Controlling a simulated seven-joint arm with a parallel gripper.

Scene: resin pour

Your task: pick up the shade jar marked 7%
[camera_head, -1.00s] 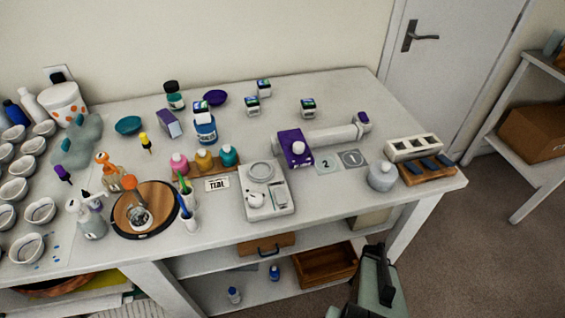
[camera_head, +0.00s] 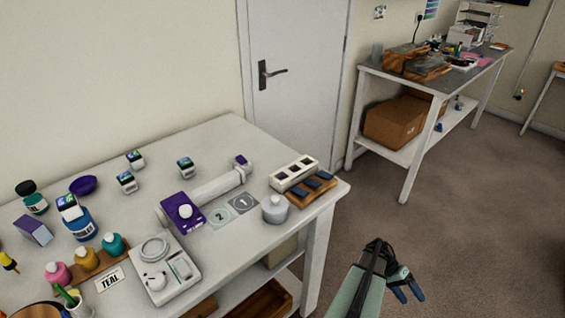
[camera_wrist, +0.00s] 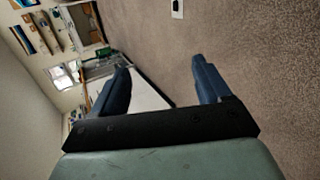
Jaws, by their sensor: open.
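Small white jars with dark, green-and-blue tops stand toward the back of the table in the head view: one at the back (camera_head: 135,159), one just in front of it (camera_head: 126,181) and one to the right (camera_head: 185,167). Another similar small jar (camera_head: 67,205) appears on or directly behind a blue bottle; I cannot tell which. Their markings are too small to read, so I cannot tell which is 7%. My gripper (camera_head: 408,290) is open and empty, beyond the table's right end and well apart from the jars. Its blue fingers also show in the wrist view (camera_wrist: 160,70), with no jar between them.
A purple box (camera_head: 181,212) and white roll (camera_head: 216,187) lie in front of the jars. A scale (camera_head: 165,270), grey pot (camera_head: 275,209) and wooden rack (camera_head: 311,189) stand nearer the front and right. Grey pads marked 1 (camera_head: 243,204) and 2 (camera_head: 219,217) lie between.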

